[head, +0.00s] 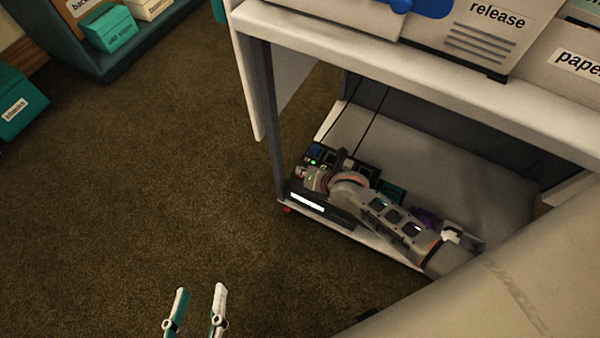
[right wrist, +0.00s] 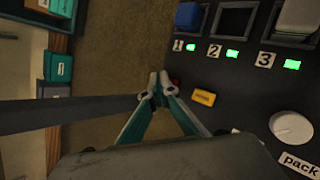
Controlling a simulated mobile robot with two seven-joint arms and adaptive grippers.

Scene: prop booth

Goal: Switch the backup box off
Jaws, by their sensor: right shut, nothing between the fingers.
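A black box (head: 345,218) with a bright white label strip sits on the cart's lower shelf; its label is unreadable in the head view. My right gripper (right wrist: 160,82) is shut and empty beside the panel's edge. A small red part (right wrist: 176,83) shows close by its fingertips, partly hidden; contact is unclear. My left gripper (head: 198,300) is open and empty above the carpet.
The cart's top (head: 420,75) overhangs the shelf, and a grey post (head: 265,120) stands at its near left corner. The post also crosses the right wrist view (right wrist: 70,114). Teal boxes (head: 110,30) stand on a shelf at upper left.

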